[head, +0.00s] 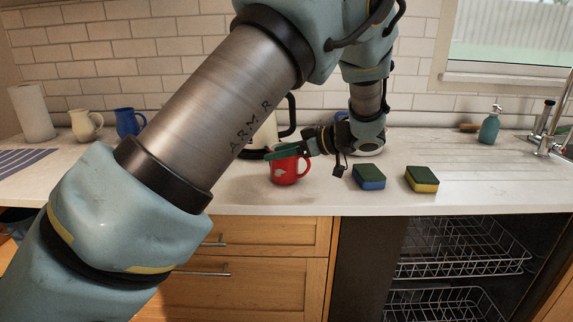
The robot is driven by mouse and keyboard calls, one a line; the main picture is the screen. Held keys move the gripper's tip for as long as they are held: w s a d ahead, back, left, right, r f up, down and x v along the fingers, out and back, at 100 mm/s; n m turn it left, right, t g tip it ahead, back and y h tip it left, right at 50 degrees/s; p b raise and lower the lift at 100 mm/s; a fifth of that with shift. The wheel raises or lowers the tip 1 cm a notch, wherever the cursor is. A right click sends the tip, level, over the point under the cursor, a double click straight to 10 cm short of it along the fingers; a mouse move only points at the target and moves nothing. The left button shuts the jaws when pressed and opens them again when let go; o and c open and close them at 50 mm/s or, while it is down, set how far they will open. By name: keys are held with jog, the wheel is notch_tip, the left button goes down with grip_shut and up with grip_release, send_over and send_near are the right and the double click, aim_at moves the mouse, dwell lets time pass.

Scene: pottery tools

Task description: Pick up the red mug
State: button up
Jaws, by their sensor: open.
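The red mug (284,170) stands upright on the white countertop, close to its front edge, with a pale mark on its side and its handle toward the right. My gripper (283,152) reaches in from the right, with its green-tipped fingers at the mug's rim. The fingers are open. They cover part of the mug's top, and I cannot tell whether they touch it.
A kettle (263,135) stands close behind the mug. Two sponges, one blue (369,178) and one yellow (422,181), lie to the right. A cream mug (86,125), a blue mug (129,122) and a paper roll (33,113) stand far left. An open dishwasher rack (465,250) is below.

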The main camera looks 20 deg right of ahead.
grip_shut()
dwell(0.4)
dwell(1.0)
